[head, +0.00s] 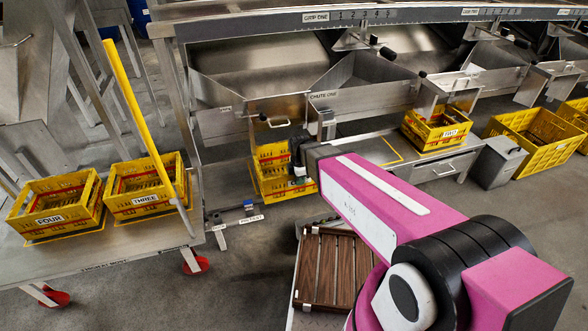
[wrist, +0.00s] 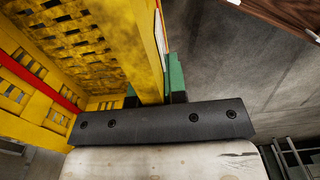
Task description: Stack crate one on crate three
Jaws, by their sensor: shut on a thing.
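Crate one, a yellow crate with a red band (head: 268,186), is below chute one, left of the steel bench; its label is mostly hidden by my arm. My gripper (head: 300,162) is at its right side. In the wrist view, my gripper's green pads (wrist: 157,82) are shut on a yellow wall of the crate (wrist: 88,50). I cannot tell whether the crate is lifted or supported. Crate three (head: 145,202), labelled THREE, stands upright on the low steel cart at the left and looks empty.
Crate four (head: 50,220) stands left of crate three on the cart (head: 140,240). A yellow post (head: 135,100) rises close to crate three. Crate two (head: 440,135) is on the bench (head: 375,150). A brown slatted rack (head: 330,265) lies low in front. Grey floor (head: 235,285) between is open.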

